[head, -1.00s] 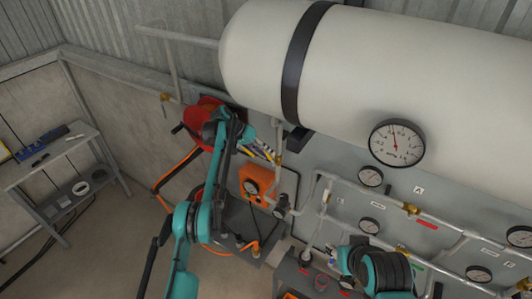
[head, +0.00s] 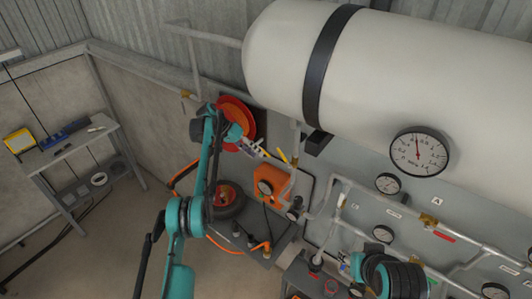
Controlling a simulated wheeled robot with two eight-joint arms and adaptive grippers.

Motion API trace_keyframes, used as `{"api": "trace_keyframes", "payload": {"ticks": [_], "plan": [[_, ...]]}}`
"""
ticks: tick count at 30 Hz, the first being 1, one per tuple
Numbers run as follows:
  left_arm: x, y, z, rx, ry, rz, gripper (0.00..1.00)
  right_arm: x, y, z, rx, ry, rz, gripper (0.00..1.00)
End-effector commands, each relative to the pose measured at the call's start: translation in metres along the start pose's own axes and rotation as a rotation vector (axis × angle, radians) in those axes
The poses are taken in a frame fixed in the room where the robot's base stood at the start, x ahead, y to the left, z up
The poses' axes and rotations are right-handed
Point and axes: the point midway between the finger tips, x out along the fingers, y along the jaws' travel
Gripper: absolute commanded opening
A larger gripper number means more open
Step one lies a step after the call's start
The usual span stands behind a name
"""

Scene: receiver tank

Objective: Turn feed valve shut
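No valve in the head view is readably marked as the feed valve. A brass valve (head: 429,220) sits on the upper panel pipe, above a red label. A smaller brass fitting (head: 186,94) is on the wall pipe at the left. My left gripper (head: 254,149) is in front of the red reel, left of the tank's lower bracket, and apart from both brass parts. Its fingers are small and seen against clutter, so their opening is unclear. My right arm shows at the bottom right, but its gripper is not visible.
The white tank (head: 390,75) with a dial gauge (head: 419,151) fills the upper right. A red reel (head: 240,112) hangs behind my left wrist. An orange box (head: 268,183) stands on a bench below. A grey shelf (head: 75,150) stands left, with open floor beside it.

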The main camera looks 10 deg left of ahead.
Motion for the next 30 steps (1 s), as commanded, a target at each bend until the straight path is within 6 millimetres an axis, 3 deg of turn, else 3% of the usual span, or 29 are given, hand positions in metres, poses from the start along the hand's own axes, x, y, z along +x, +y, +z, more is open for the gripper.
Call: {"api": "trace_keyframes", "payload": {"ticks": [11,12,16,17,23,30], "plan": [[-0.007,-0.006,0.004,0.000,0.000,0.000,0.35,0.000,0.000,0.000,0.000,0.000,0.000,0.40],[-0.006,-0.006,0.004,0.000,0.000,0.000,0.33,0.000,0.000,0.000,0.000,0.000,0.000,0.40],[-0.006,-0.006,0.004,-0.004,0.001,-0.008,0.00,0.005,0.000,0.004,0.000,0.000,0.000,0.40],[-0.006,-0.006,0.003,-0.006,0.001,-0.014,0.00,0.009,0.000,0.006,0.000,0.000,0.000,0.40],[-0.006,-0.002,0.009,-0.048,0.014,-0.105,0.00,0.052,0.000,0.037,0.000,0.000,0.000,0.40],[-0.009,0.019,0.046,-0.103,0.049,-0.249,0.00,0.109,0.000,0.078,0.000,0.000,0.000,0.40]]}}
